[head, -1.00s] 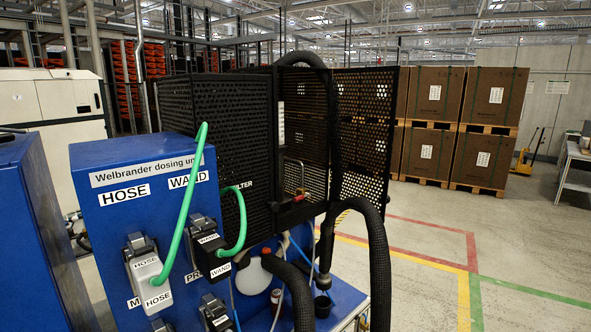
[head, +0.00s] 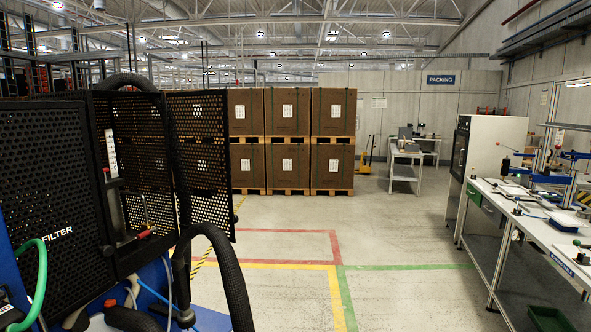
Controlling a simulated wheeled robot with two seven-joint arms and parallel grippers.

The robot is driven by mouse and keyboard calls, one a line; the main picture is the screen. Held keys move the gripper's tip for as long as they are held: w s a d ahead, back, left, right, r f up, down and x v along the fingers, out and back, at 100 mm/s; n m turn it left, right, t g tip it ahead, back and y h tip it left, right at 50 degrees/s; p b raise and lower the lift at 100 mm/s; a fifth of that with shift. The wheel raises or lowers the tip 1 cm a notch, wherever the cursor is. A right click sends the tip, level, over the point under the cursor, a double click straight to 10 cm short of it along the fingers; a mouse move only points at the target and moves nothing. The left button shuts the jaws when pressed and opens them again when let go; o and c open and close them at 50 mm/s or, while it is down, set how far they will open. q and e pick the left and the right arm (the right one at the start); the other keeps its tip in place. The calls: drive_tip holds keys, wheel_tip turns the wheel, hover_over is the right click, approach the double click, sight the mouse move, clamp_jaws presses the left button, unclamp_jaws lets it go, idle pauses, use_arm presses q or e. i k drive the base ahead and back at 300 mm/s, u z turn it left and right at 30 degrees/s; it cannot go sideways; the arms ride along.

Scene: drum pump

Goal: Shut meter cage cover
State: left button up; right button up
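The meter cage is a black perforated-metal box at the left of the head view, with a side panel (head: 45,180) marked "FILTER". A perforated cover panel (head: 203,150) stands swung out at its right edge, so the cage front is open. Inside the opening a clear upright meter tube (head: 112,160) and a small red-handled fitting (head: 146,232) show. A thick black hose (head: 228,275) arches over the cage and down in front of it. Neither of my grippers is in view.
A green hose (head: 40,285) hangs at the lower left. Stacked brown boxes (head: 290,120) on pallets stand behind. A workbench (head: 535,220) with tools and a grey cabinet (head: 485,160) stand at the right. The middle floor, marked with red, yellow and green lines, is clear.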

sight(198, 126)
drive_tip(key=z, duration=0.5)
drive_tip(key=i, duration=3.2)
drive_tip(key=u, duration=5.75)
